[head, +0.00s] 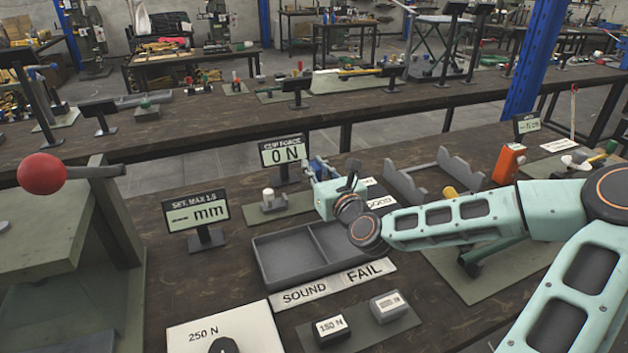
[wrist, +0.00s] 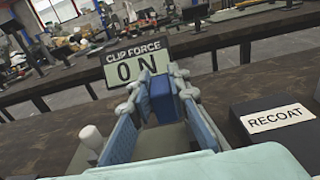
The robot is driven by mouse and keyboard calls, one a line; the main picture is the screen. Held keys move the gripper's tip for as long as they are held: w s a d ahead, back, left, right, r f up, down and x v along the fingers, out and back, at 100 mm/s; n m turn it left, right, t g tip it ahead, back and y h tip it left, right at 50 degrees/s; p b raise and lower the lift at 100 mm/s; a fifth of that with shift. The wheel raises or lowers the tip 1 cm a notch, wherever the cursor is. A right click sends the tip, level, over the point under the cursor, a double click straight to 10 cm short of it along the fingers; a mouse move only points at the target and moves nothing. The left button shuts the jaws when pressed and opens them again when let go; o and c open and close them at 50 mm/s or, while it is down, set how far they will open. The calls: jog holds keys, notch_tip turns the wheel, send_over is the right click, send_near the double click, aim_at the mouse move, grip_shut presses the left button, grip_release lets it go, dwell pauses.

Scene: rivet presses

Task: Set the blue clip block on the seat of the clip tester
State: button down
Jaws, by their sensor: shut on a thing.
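My gripper (head: 322,172) is shut on the blue clip block (wrist: 162,98); in the wrist view the block sits between the fingertips (wrist: 162,82). In the head view the fingers and arm largely hide the block. The clip tester's display (head: 282,151) reads CLIP FORCE 0 N; it also shows in the wrist view (wrist: 136,66), behind the block. A pale upright post (head: 268,196) stands on a small grey-green base (head: 288,207) in front of the display, left of my gripper. The post shows at lower left in the wrist view (wrist: 91,136). I cannot tell the block's height above the bench.
A two-part grey tray (head: 262,262) lies in front, with SOUND and FAIL labels beside it. A RECOAT label (wrist: 277,115) is on a dark box at right. A SET MAX display (head: 198,213) stands left. A grey bracket (head: 432,172) stands right of my gripper.

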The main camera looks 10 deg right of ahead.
jog(key=shift+w+f+b, duration=0.15)
jog(key=shift+f+b, duration=0.2)
jog(key=shift+f, duration=1.35)
jog(key=shift+f+b, duration=0.4)
jog(key=shift+f, duration=0.2)
jog(key=c, duration=1.8)
grip_release()
